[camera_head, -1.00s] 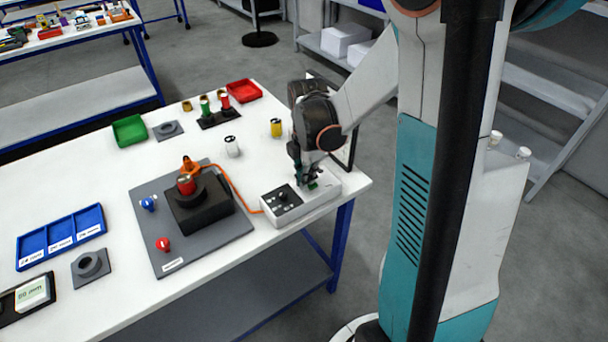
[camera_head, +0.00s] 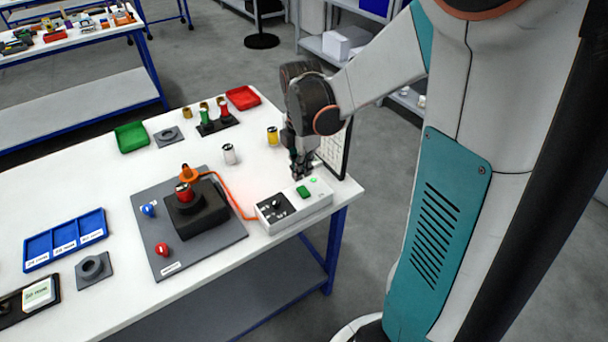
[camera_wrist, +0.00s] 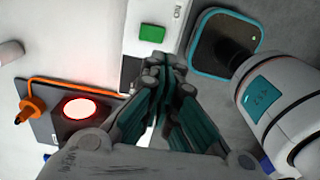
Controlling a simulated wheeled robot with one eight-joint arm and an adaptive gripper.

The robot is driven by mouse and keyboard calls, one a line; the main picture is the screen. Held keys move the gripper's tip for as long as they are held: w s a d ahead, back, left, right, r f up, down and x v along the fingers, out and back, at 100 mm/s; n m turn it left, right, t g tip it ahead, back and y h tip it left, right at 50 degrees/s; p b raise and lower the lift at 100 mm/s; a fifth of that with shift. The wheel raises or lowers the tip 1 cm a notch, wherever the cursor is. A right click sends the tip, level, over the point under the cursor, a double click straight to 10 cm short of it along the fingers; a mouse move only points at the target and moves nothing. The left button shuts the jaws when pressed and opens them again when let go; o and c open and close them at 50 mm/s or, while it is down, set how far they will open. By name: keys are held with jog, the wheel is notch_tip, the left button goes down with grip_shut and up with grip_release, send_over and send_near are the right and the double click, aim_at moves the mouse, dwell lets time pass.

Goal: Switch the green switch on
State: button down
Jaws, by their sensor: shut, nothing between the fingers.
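The green switch (camera_head: 303,192) is on top of a white control box (camera_head: 312,203) at the table's front right. A small green light (camera_head: 313,180) glows on the box beside it. In the wrist view the green switch (camera_wrist: 152,33) lies just beyond my fingertips. My gripper (camera_head: 299,174) is shut and empty, pointing down over the back part of the box, behind the switch. The fingertips (camera_wrist: 158,62) look apart from the switch in the wrist view. Whether they touch the box I cannot tell.
An orange cable (camera_head: 228,196) runs from the box to a grey board (camera_head: 163,235) with a black block, a red-topped part and blue and red knobs. A red glow (camera_wrist: 82,108) shows there in the wrist view. A black-framed panel (camera_head: 337,148) stands close behind my gripper.

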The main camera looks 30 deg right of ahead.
jog(key=r, duration=0.3)
jog(key=s+r+p, duration=0.1)
jog(key=r, duration=0.1)
jog(key=shift+d, duration=0.15)
jog(key=shift+r, duration=0.1)
jog(key=s+a+r+m+t+b, duration=0.1)
jog(key=s+a+r+m+t, duration=0.1)
jog(key=s+a+m, duration=0.3)
jog(key=s+a+r+m+t+b, duration=0.2)
jog(key=s+a+m+t, duration=0.3)
jog(key=m, duration=0.8)
jog(key=shift+s+a+r, duration=0.4)
jog(key=shift+s+a, duration=0.1)
jog(key=shift+s, duration=0.05)
